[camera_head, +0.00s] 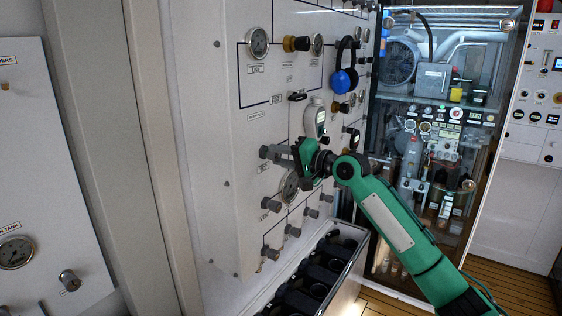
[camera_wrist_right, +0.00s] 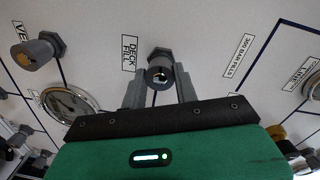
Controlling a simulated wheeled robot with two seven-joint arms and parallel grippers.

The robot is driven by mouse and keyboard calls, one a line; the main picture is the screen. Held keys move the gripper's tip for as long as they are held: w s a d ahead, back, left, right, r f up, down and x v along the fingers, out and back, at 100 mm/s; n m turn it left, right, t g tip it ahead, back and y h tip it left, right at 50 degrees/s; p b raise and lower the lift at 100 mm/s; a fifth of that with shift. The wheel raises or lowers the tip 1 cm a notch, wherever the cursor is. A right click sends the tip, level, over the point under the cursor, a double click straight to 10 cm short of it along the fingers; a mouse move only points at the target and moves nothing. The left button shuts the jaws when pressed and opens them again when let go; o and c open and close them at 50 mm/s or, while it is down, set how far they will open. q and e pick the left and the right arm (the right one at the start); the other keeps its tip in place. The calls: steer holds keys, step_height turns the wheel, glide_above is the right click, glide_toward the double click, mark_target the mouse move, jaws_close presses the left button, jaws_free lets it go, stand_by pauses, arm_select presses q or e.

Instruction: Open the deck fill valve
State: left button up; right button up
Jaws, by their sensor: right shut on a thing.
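The deck fill valve (camera_wrist_right: 160,70) is a small grey knob on a hex base on the white panel, beside a label reading DECK FILL (camera_wrist_right: 129,53). My right gripper (camera_wrist_right: 159,88) is shut on this knob, with one grey finger on each side of it. How far the valve is turned cannot be told. My left gripper is not in view.
The fill panel (camera_head: 220,110) carries gauges, including one just below my right gripper (camera_head: 289,187), and several small valves (camera_head: 271,205). Blue ear defenders (camera_head: 345,80) hang higher up. A rack of dark cylinders (camera_head: 350,245) stands below. A glass-fronted cabinet (camera_head: 440,110) is behind my right arm.

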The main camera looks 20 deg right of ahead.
steer(key=n+b, duration=0.3)
steer(key=n, duration=0.4)
steer(key=shift+f, duration=0.1)
steer(key=n+b, duration=0.1)
steer(key=n, duration=0.2)
steer(key=shift+n+t+h+b, duration=0.3)
steer(key=shift+h, duration=0.1)
steer(key=n+b, duration=0.1)
steer(key=n, duration=0.2)
steer(key=shift+n, duration=0.3)
steer(key=n+b, duration=0.1)
steer(key=n, duration=0.2)
steer(key=shift+s+a+f+n, duration=0.1)
steer(key=shift+n, duration=0.2)
steer(key=n+b, duration=0.1)
steer(key=n, duration=0.2)
steer(key=shift+n+t, duration=0.3)
steer(key=shift+n, duration=0.1)
steer(key=n+b, duration=0.1)
steer(key=n, duration=0.2)
steer(key=shift+f+n+y, duration=0.1)
steer(key=shift+n+y, duration=0.2)
steer(key=shift+y, duration=0.1)
steer(key=shift+n+b, duration=0.6)
steer(key=shift+n, duration=1.4)
